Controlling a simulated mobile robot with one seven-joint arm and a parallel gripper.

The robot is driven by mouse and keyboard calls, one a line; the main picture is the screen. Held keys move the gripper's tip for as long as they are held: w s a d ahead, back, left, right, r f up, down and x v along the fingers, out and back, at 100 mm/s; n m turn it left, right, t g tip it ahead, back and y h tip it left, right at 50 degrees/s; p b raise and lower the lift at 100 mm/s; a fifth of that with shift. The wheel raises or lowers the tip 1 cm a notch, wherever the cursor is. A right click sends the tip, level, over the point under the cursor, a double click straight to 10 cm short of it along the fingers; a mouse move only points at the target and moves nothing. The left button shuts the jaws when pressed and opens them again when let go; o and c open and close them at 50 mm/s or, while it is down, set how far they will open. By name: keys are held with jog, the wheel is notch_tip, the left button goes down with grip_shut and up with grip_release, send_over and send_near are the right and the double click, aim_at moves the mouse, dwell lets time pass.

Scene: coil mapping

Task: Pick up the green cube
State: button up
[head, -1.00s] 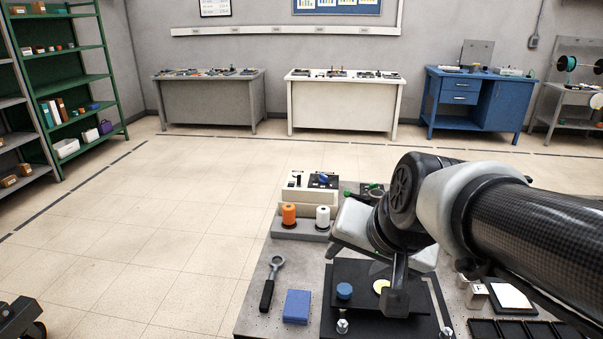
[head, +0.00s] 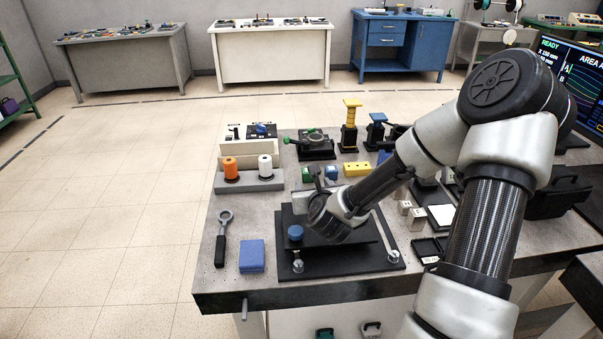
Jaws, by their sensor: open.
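The green cube (head: 307,175) sits on the grey bench, just left of a small blue cube (head: 331,173) and behind the black fixture plate. My gripper (head: 313,186) is open and points away from the camera, low over the back of that plate. A dark finger of it shows close to the right side of the green cube in the picture. My wrist hides most of the gripper, and I cannot tell whether the finger touches the cube.
A yellow block (head: 357,169) lies right of the cubes. A monitor (head: 572,75) stands at the right.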

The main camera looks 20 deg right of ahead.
aim_at(308, 175)
jog(key=shift+w+d+m, duration=0.25)
jog(key=shift+w+m, duration=0.1)
jog(key=shift+m, duration=0.05)
jog(key=b+x, duration=0.1)
jog(key=x, duration=1.6)
jog(key=shift+r+b, duration=0.15)
jog(key=shift+b, duration=0.15)
jog(key=shift+c, duration=0.3)
jog(key=c, duration=1.1)
